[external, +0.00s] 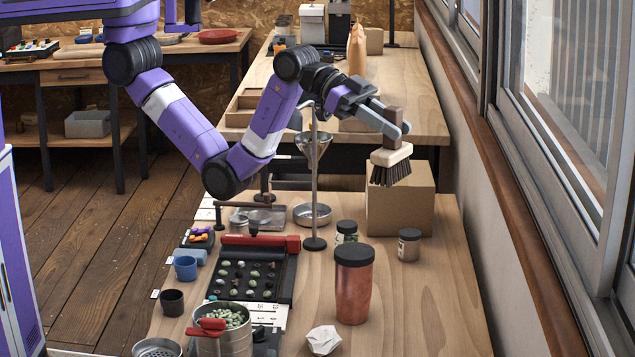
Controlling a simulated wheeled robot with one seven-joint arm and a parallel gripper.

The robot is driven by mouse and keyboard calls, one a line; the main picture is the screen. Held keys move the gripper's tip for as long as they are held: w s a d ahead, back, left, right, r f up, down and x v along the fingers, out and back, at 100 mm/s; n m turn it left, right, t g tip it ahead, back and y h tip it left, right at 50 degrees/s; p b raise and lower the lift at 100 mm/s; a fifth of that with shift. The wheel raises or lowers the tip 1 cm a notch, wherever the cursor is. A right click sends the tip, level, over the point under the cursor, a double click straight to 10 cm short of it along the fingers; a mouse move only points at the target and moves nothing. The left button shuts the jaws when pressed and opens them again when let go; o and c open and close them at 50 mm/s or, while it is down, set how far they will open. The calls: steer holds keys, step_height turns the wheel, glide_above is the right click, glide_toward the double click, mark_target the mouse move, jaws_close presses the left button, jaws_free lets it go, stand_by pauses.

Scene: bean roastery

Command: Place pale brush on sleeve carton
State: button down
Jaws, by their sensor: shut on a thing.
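The pale brush (390,155) has a light wooden block, dark bristles pointing down and a brown upright handle. My gripper (393,129) is shut on the handle, with a grey finger on either side. The sleeve carton (395,211) is a plain brown box on the wooden bench, by its right edge. The brush is upright and slightly tilted, and its bristles overlap the carton's top in the picture. I cannot tell whether they touch it. Part of the carton's top is hidden behind the brush.
A red tumbler (353,288), a small jar (409,245) and a dark-lidded jar (347,230) stand in front of the carton. A metal funnel stand (314,190) is to its left. The window wall runs along the right. The bench's front right is clear.

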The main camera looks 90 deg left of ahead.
steer(key=w+a+r+n+t+y+p, duration=0.1)
steer(key=w+a+r+n+y+p, duration=0.15)
steer(key=a, duration=0.55)
steer(key=w+a+r+n+t+y+p, duration=0.15)
steer(key=a+r, duration=0.25)
steer(key=a, duration=0.4)
steer(key=s+a+n+g+y+p, duration=0.25)
steer(key=a+n+y+p, duration=0.45)
steer(key=a, duration=2.2)
steer(key=w+a+f+t+y+b, duration=0.1)
steer(key=w+a+f+b, duration=0.2)
steer(key=a, duration=0.4)
steer(key=w+a+f+b, duration=0.1)
steer(key=a+f+b, duration=0.1)
steer(key=a+f, duration=0.35)
step_height(320, 180, down, 19)
steer(key=p, duration=0.1)
steer(key=shift+s+a+p, duration=0.15)
steer(key=shift+a+p, duration=0.15)
steer(key=shift+f, duration=0.15)
steer(key=c, duration=1.1)
jaws_free()
